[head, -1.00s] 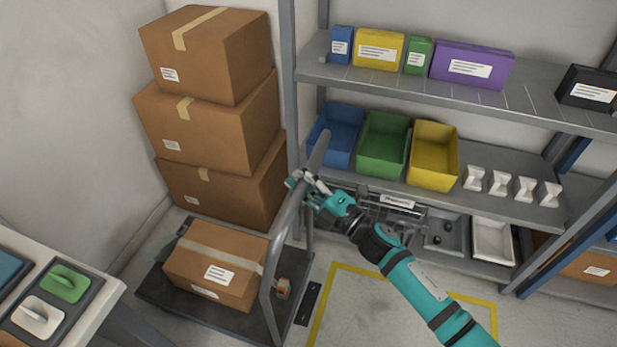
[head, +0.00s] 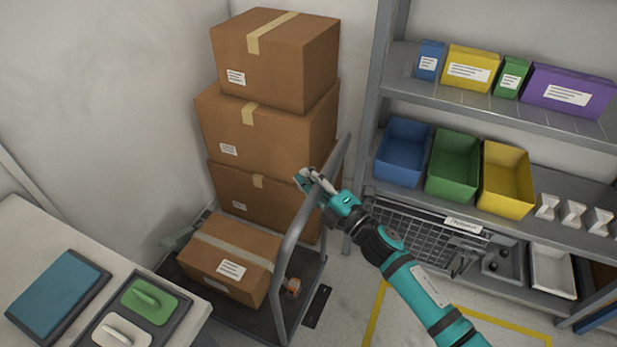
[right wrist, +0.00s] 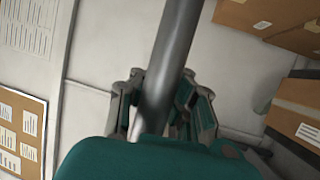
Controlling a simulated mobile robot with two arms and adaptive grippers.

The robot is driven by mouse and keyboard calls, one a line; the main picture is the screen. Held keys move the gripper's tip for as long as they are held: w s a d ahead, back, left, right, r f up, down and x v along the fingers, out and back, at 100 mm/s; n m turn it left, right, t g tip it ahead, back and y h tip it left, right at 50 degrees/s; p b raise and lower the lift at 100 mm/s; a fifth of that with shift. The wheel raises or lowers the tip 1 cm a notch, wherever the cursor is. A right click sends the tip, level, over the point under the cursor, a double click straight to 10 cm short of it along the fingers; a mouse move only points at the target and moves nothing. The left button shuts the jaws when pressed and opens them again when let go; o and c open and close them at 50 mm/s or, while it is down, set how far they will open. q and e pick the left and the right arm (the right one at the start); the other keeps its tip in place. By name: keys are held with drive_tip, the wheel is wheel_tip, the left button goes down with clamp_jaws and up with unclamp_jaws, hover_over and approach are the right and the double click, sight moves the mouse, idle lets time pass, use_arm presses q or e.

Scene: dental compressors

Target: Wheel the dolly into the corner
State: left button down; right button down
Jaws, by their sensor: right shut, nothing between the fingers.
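The dolly is a dark flat platform with a tall grey hoop handle (head: 289,240) on its right side, in the head view. A taped cardboard box (head: 228,262) and a small orange-brown item (head: 293,287) ride on it. My right gripper (head: 312,180) is at the upper part of the handle, its fingers shut. In the right wrist view the grey handle bar (right wrist: 176,55) runs right at the fingers (right wrist: 160,100); the closeness of contact is partly hidden. A stack of three boxes (head: 265,135) fills the wall corner just behind the dolly. My left gripper is out of view.
A shelf unit (head: 400,205) with blue, green and yellow bins stands right of the dolly. A white counter (head: 40,235) with a blue pad and trays is at the left front. Yellow floor tape (head: 375,325) marks the floor at right. Some grey floor shows there.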

drive_tip(key=shift+w+f, duration=0.15)
drive_tip(key=shift+f, duration=0.2)
drive_tip(key=c, duration=1.2)
unclamp_jaws()
drive_tip(key=shift+w+d, duration=0.1)
drive_tip(key=shift+w, duration=0.1)
drive_tip(key=shift+o, duration=0.5)
drive_tip(key=shift+s+r, duration=0.1)
drive_tip(key=shift+r, duration=0.05)
drive_tip(key=v, duration=1.2)
